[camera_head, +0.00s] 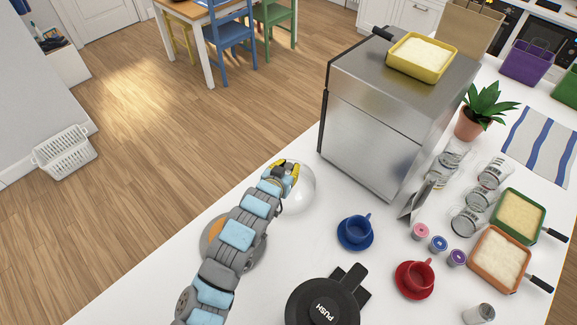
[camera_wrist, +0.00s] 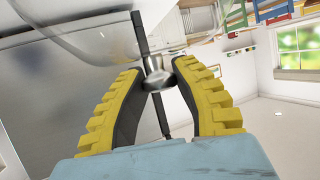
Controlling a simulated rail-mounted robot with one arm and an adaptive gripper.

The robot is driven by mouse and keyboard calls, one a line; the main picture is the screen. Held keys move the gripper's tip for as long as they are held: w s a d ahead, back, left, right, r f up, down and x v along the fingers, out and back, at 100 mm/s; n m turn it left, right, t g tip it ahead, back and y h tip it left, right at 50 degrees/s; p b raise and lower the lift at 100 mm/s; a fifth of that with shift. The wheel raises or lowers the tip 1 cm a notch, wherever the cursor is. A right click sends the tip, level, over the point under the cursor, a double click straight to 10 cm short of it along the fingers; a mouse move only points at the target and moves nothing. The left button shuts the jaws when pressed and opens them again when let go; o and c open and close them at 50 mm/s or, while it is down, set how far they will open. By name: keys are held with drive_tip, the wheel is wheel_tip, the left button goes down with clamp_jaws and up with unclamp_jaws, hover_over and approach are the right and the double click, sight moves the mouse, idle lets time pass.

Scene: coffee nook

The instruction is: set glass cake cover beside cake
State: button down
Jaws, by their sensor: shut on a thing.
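The clear glass cake cover (camera_head: 302,192) is in the head view on the white counter's left side, by the steel machine. My gripper (camera_head: 288,168), with yellow fingers, is shut on its knob; the wrist view shows the metal knob between the fingers and part of the glass dome (camera_wrist: 110,38) at upper left. The orange-brown cake (camera_head: 213,230) sits on a round grey plate (camera_head: 257,254), nearer and left of the cover. My arm hides much of cake and plate. I cannot tell whether the cover's rim touches the counter.
A large steel machine (camera_head: 375,120) stands just beyond the cover. A blue cup (camera_head: 356,230), a red cup (camera_head: 414,277) and a black lid marked PUSH (camera_head: 318,306) stand to the right and nearer. The counter's edge runs along the left.

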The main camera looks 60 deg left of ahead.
drive_tip(key=c, duration=0.9)
unclamp_jaws()
drive_tip(key=shift+s+d+r, duration=0.35)
drive_tip(key=shift+s+r, duration=0.05)
drive_tip(key=shift+s, duration=0.1)
drive_tip(key=shift+v, duration=5.3)
